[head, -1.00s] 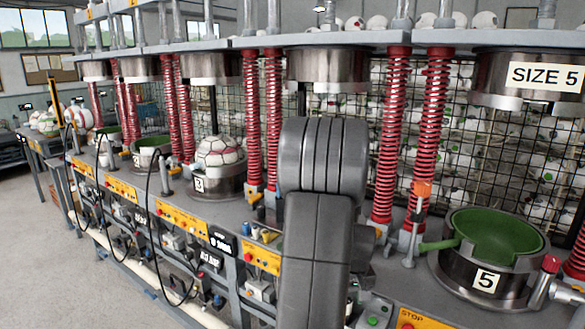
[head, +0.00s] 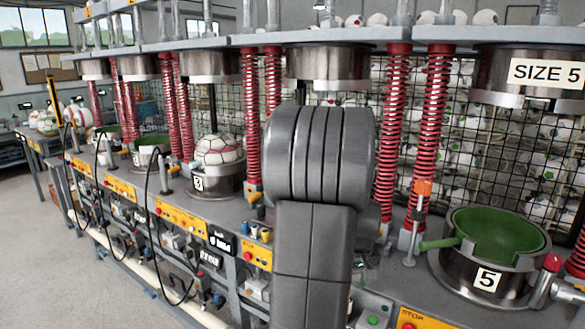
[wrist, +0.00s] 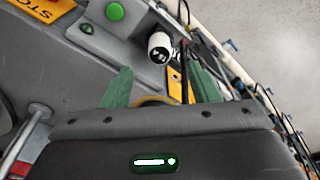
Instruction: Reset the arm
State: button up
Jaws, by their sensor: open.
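My gripper (wrist: 160,90) shows in the wrist view as two green fingers standing wide apart, with nothing visible between them. It is over the machine's front edge, near a control panel with a green button (wrist: 115,11) and a black-and-white cylinder (wrist: 159,46). In the head view my dark grey arm stands upright in the middle, and its gripper end is hidden.
A row of presses runs along the bench. The green-lined size 5 mould (head: 495,235) is open and empty at right, under its raised press head (head: 525,78). A ball (head: 218,150) sits in mould 3. Red springs (head: 392,130) flank my arm. Floor (head: 40,230) is clear at left.

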jog(key=f, duration=0.7)
jog(key=shift+w+a+f, duration=0.15)
jog(key=shift+w+f, duration=0.05)
jog(key=shift+w, duration=0.05)
jog(key=shift+s+a+r+p, duration=0.1)
jog(key=shift+s+r+p, duration=0.2)
jog(key=shift+p, duration=0.4)
jog(key=shift+w+r+p, duration=0.35)
jog(key=shift+r+p, duration=0.1)
jog(key=shift+p, duration=0.35)
jog(key=r+p, duration=0.4)
jog(key=r, duration=0.1)
jog(key=shift+w+r+p, duration=0.2)
jog(key=shift+w+p, duration=0.15)
jog(key=shift+p, duration=0.05)
jog(key=shift+f, duration=0.1)
